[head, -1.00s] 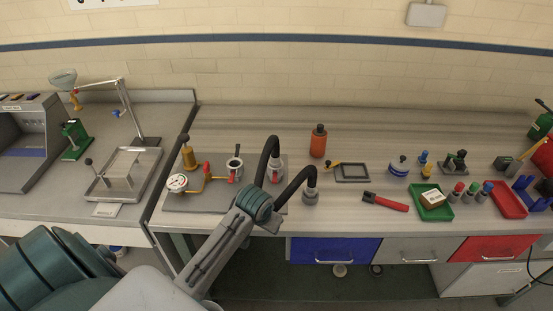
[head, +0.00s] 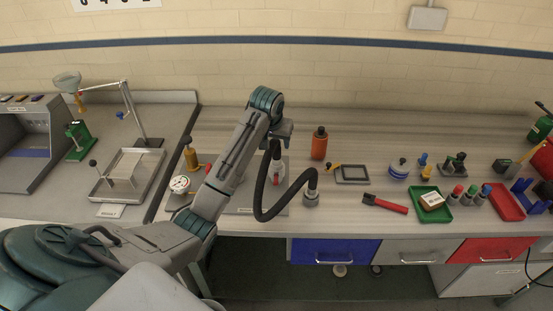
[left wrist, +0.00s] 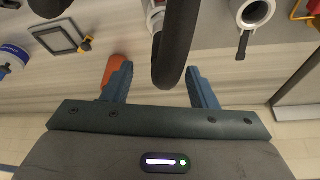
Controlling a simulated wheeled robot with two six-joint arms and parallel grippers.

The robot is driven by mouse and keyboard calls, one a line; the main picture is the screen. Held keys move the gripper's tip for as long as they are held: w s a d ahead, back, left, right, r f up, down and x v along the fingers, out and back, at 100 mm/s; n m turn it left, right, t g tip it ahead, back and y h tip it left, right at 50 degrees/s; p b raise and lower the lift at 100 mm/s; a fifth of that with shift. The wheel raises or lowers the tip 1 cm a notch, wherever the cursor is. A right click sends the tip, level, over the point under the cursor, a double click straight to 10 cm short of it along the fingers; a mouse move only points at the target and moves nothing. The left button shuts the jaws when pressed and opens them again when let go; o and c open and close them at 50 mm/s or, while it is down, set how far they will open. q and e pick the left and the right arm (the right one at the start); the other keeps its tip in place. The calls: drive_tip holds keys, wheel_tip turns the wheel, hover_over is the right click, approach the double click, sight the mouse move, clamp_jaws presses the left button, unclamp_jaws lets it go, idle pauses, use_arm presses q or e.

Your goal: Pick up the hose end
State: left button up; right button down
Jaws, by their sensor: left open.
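A black hose (head: 261,196) loops over the bench. One side meets a grey fitting (head: 311,195) on the bench; the other rises to just below my left gripper (head: 283,136). Whether that upper part is an end or a bend is unclear. In the left wrist view the hose (left wrist: 176,42) hangs between the two blue fingers of my left gripper (left wrist: 160,76), which are spread apart and not closed on it. A pale grey fitting (left wrist: 154,14) shows beside the hose. My right gripper is in neither view.
An orange bottle (head: 319,143) stands just right of my left gripper. A gauge (head: 180,184) and a yellow fitting (head: 190,155) are to the left. A grey frame (head: 352,174) and red-handled tool (head: 385,203) lie to the right. Bare bench lies behind.

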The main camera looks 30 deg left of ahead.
sight(277, 147)
use_arm(q)
drive_tip(key=shift+x, duration=0.95)
drive_tip(key=p+x, duration=0.1)
drive_tip(key=x, duration=0.1)
drive_tip(key=p+x, duration=0.2)
drive_tip(key=shift+w+a, duration=0.15)
drive_tip(key=shift+a, duration=0.1)
drive_tip(key=shift+w+f, duration=0.2)
drive_tip(key=shift+f, duration=0.4)
drive_tip(key=c, duration=1)
drive_tip(key=shift+r, duration=0.1)
clamp_jaws()
